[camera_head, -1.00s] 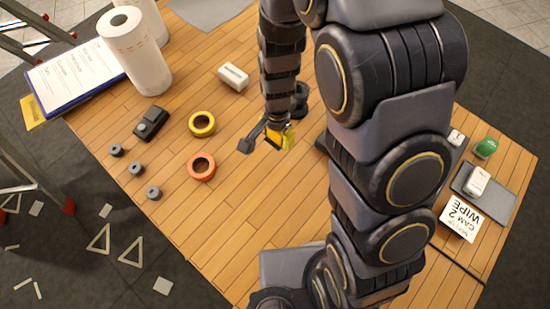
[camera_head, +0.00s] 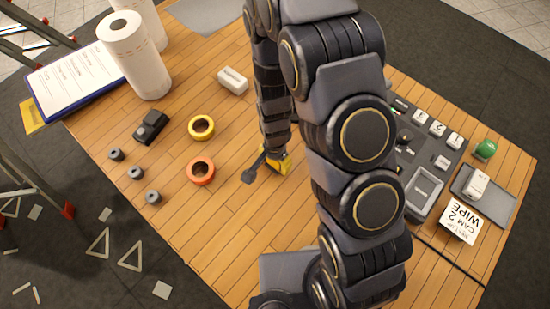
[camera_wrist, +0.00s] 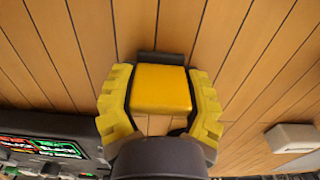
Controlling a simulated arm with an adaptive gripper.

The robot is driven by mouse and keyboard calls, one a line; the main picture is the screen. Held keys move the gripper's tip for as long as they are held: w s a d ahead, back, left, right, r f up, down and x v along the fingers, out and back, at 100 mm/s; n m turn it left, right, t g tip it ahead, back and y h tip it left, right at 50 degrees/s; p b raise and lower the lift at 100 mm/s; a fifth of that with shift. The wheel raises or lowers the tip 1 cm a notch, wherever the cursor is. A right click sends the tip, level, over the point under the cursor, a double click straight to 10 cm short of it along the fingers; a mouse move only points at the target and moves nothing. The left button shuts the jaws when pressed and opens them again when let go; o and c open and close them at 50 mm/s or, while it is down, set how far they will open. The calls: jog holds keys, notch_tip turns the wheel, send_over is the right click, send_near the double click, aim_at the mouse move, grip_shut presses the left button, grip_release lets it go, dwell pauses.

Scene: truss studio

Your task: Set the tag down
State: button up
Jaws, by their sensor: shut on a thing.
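My gripper (camera_wrist: 160,80) is shut on a yellow block-like piece, which I take to be the tag (camera_wrist: 161,92). Its yellow face fills the space between the two ridged yellow fingers in the wrist view, and a dark strip shows at its far edge. In the head view my gripper (camera_head: 277,164) is low over the bare wood, right of the orange tape roll. The tag is mostly hidden there. I cannot tell whether it touches the table.
An orange tape roll (camera_head: 201,171) and a yellow one (camera_head: 201,127) lie left of my gripper. A white block (camera_head: 232,80) lies behind. A dark switch panel (camera_head: 432,148) and a "CAM 2 WIPE" card (camera_head: 460,221) are at right. Wood in front is clear.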

jog(key=o, duration=1)
jog(key=shift+f, duration=0.1)
jog(key=shift+o, duration=0.2)
notch_tip(320, 180, up, 13)
jog(key=shift+f, duration=0.2)
jog(key=s+d+r+n, duration=0.4)
jog(key=s+r, duration=0.4)
jog(key=s+d+r+n+g, duration=0.1)
jog(key=s+d+r+n, duration=0.2)
jog(key=s+r+n, duration=0.2)
jog(key=shift+s+d+r+g, duration=0.3)
jog(key=shift+s+d+r, duration=0.1)
jog(key=shift+s+r, duration=1.7)
jog(key=shift+w+r, duration=0.2)
